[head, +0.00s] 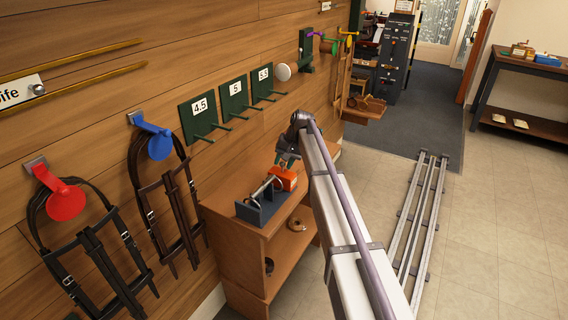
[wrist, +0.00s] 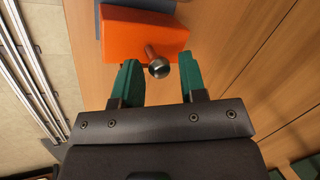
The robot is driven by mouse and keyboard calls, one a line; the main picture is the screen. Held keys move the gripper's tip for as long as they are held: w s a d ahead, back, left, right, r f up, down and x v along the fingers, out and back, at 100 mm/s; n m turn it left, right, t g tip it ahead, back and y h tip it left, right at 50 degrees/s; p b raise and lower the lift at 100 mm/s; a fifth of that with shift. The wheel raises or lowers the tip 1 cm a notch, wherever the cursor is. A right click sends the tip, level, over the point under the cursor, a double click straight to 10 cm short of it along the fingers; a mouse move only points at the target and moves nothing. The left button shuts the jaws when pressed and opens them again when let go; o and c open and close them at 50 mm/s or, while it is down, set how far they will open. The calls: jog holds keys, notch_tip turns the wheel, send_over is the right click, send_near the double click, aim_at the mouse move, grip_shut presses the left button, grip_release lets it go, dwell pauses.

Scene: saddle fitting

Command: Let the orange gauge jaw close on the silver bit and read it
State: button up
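The orange gauge jaw (head: 283,178) is a block at the right end of a dark blue-grey stand (head: 262,211) on the cabinet top. In the wrist view the orange gauge jaw (wrist: 135,32) has a short stem ending in a round metal knob (wrist: 159,69). The silver bit (head: 262,187) lies at the stand, left of the orange block. It does not show clearly in the wrist view. My gripper (head: 288,161) is just above and behind the orange block. In the wrist view its green fingers (wrist: 159,62) are apart, either side of the knob, with gaps on both sides.
The wooden cabinet (head: 232,231) stands against the plank wall. Pegs labelled 4.5, 5 and 5.5 (head: 236,98) stick out above it. Bridles hang from a red hook (head: 66,203) and a blue hook (head: 160,146) at left. Floor rails (head: 416,225) run at right.

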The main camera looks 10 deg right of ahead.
aim_at(292, 174)
grip_shut()
jog(key=shift+s+a, duration=0.5)
jog(key=shift+s, duration=0.05)
jog(key=shift+o, duration=1)
grip_release()
jog(key=w+p+v, duration=0.1)
jog(key=p+v, duration=0.9)
jog(key=shift+s+d+r, duration=0.2)
jog(key=shift+s+r, duration=0.15)
jog(key=shift+s, duration=0.15)
